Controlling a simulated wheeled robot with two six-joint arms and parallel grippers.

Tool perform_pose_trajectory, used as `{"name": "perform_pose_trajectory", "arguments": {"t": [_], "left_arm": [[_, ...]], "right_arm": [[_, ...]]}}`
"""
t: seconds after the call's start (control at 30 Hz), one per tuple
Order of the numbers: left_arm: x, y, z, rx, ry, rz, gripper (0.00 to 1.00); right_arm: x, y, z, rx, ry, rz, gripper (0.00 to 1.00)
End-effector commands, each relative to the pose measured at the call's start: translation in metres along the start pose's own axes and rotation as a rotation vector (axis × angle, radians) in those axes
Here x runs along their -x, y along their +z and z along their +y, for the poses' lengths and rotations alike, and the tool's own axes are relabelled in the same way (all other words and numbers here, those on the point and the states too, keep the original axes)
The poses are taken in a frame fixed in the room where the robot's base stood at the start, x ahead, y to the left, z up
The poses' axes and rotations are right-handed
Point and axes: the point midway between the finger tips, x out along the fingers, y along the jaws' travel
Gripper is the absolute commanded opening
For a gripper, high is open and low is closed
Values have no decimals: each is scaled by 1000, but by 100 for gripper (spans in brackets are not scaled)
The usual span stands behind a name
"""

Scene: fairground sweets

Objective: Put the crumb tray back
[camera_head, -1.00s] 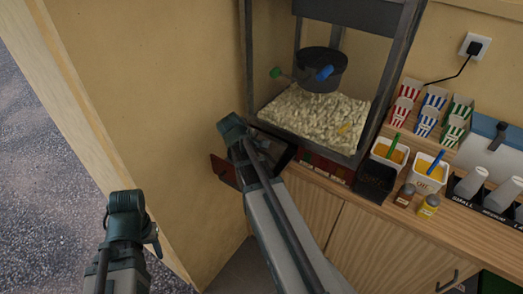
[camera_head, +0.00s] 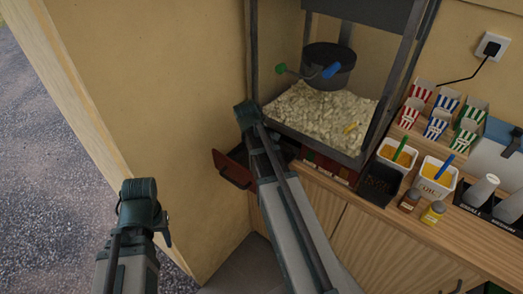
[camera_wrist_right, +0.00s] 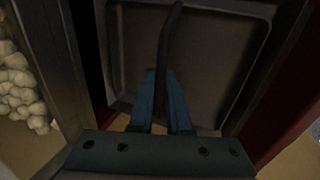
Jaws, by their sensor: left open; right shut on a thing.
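The crumb tray (camera_head: 232,169) has a red front with a dark handle. In the head view it sticks out at the popcorn machine's lower left, beside the wall. The right wrist view shows its dark, rimmed inside (camera_wrist_right: 215,62). My right gripper (camera_wrist_right: 161,76) is over the tray, its blue fingers shut on a dark bar that looks like the tray's handle. My right arm hides that grip and part of the tray in the head view. My left gripper (camera_head: 163,232) is open and empty at the lower left, away from the tray, partly hidden by its arm.
The popcorn machine (camera_head: 385,75) stands on the wooden counter, with popcorn (camera_head: 310,108) and a pot (camera_head: 329,66) inside. A tan wall (camera_head: 150,90) is close on the tray's left. A black bin (camera_head: 380,183), tubs and bottles stand to the right.

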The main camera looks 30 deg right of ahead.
Motion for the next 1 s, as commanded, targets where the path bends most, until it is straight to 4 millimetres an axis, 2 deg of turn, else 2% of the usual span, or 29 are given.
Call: {"name": "perform_pose_trajectory", "arguments": {"t": [0.33,0.37,0.5,0.87,1.0], "left_arm": [[-3,0,0,0,0,0,47],[-2,0,0,0,0,0,47],[-2,0,0,0,0,0,47],[0,0,0,0,0,0,47],[6,0,-1,0,0,0,47]], "right_arm": [[-3,0,-1,0,1,0,0],[-2,0,-1,0,0,0,19],[-2,0,0,0,0,0,44],[0,0,0,0,0,0,45],[6,0,1,0,0,0,45]]}}
